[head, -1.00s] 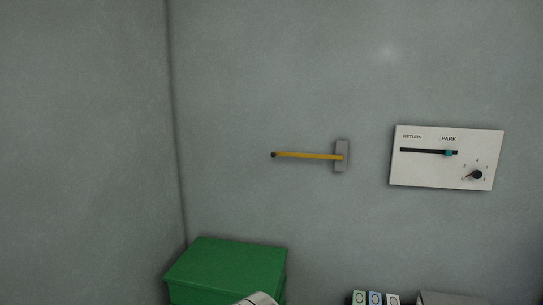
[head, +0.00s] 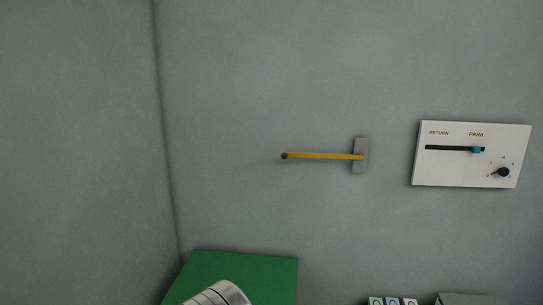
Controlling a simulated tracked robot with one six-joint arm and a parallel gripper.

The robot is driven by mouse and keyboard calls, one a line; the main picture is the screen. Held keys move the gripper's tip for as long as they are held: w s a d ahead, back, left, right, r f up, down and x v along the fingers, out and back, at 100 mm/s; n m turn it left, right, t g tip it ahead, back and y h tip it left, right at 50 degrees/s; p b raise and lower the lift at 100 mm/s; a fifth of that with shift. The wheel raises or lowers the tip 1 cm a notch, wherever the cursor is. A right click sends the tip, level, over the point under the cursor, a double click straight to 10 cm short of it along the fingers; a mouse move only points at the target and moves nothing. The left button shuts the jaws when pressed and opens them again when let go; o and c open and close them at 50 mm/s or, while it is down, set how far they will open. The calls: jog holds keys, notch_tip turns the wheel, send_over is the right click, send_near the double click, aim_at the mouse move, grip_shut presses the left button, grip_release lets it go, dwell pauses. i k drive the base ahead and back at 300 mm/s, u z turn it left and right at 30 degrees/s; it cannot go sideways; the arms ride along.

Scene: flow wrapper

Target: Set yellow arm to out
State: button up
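The yellow arm (head: 322,155) is a thin bar with a dark tip at its left end. It lies almost level against the grey wall. Its right end meets a small upright grey plate (head: 360,145) on the wall. No mark reading "out" shows near it. My gripper is not in view; only a silvery rounded part, probably of my arm, shows at the bottom edge in front of the green box.
A green box (head: 262,274) stands below the yellow arm. A white panel (head: 448,170) at right carries a slider (head: 477,150) by PARK and a dark knob (head: 502,172). Several small labelled items (head: 393,301) show at the bottom edge. The wall around the arm is clear.

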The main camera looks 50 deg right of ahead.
aim_at(284, 155)
jog(key=i, duration=1.05)
jog(key=z, duration=1.25)
